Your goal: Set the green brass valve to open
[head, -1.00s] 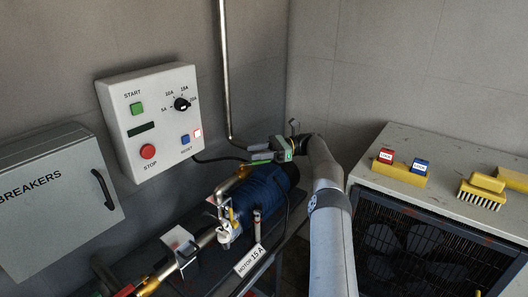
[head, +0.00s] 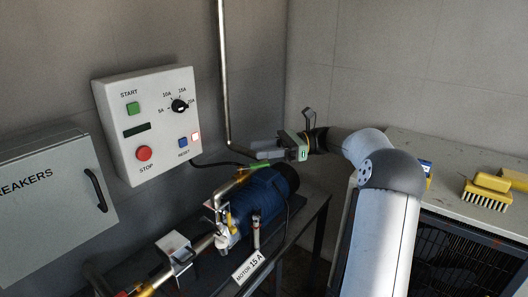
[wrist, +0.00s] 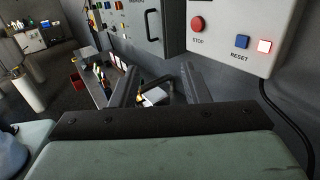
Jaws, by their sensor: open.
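In the head view, a small green piece (head: 247,167) shows at the upper end of the brass-coloured pipe (head: 228,184) over the blue motor. It may be the green valve's handle, but it is too small to tell its setting. My gripper (head: 258,154) is above and slightly right of it, with its fingers pointing left, apart from the pipe as far as I can see. In the wrist view my gripper (wrist: 160,75) has its two fingers spread with nothing held between them. No green handle is clear in that view.
The blue motor (head: 262,194) sits on a dark bench under my gripper. A control box (head: 150,122) and a breaker cabinet (head: 55,190) are on the left wall. A vertical pipe (head: 222,70) runs behind my gripper.

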